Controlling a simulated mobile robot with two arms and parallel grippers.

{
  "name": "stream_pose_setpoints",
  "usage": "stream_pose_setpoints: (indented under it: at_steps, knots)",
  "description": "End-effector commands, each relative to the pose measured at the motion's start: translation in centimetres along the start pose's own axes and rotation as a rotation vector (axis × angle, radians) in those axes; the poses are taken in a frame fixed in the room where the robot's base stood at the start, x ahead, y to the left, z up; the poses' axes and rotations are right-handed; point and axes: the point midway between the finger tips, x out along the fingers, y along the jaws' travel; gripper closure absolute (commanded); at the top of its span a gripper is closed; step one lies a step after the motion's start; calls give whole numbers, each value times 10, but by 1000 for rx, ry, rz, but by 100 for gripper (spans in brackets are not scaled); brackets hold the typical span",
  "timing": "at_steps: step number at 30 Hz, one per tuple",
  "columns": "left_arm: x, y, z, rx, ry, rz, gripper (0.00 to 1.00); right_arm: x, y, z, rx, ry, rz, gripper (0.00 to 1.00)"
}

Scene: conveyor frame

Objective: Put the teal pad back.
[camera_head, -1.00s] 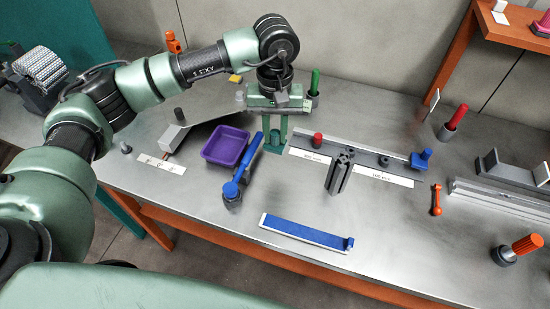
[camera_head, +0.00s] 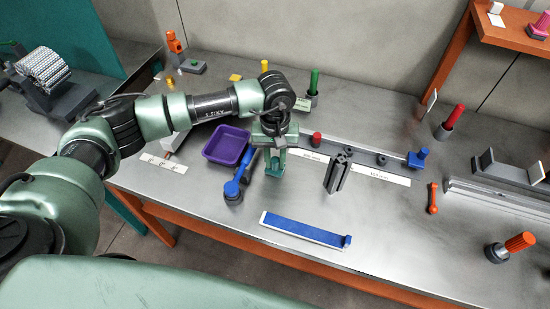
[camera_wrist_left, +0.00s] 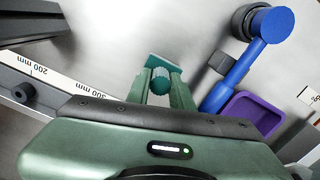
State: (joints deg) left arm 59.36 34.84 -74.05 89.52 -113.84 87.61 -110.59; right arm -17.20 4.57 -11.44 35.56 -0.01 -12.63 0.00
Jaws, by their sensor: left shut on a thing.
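The teal pad (camera_wrist_left: 160,80) has a rounded ribbed knob on a flat teal plate. My left gripper (camera_wrist_left: 160,92) is shut on its knob, with one finger on each side. In the head view my left gripper (camera_head: 274,168) points down between the blue-handled tool and the grey post, and the teal pad (camera_head: 274,174) shows only in part at its fingertips. I cannot tell whether the pad touches the table or hangs just above it. My right gripper is not in view.
A blue-handled tool (camera_head: 236,184) and a purple tray (camera_head: 226,146) lie just left of the gripper. A grey slotted post (camera_head: 339,172) and a long rail (camera_head: 365,152) stand to its right. A blue-topped bar (camera_head: 304,231) lies nearer the front edge. The table between is clear.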

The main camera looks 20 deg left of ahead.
Motion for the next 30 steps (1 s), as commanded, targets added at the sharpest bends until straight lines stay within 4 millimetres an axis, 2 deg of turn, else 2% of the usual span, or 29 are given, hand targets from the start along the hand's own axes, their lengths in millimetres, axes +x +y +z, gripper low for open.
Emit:
stream_pose_setpoints:
  at_steps: [4,5,6,7,15,20,23,30]
  knots:
    - [4,0,0,0,1,0,100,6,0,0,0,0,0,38]
    - [3,0,0,0,1,0,72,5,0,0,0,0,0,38]
    - [3,0,0,0,0,0,61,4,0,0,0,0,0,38]
    - [3,0,0,0,0,0,56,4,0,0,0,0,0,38]
    - [2,0,0,-1,0,0,56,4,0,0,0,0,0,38]
    - [-4,0,-1,-1,1,1,56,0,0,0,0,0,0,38]
    - [-18,0,-2,0,4,2,56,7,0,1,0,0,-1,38]
    - [-71,0,-1,0,6,2,56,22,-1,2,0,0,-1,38]
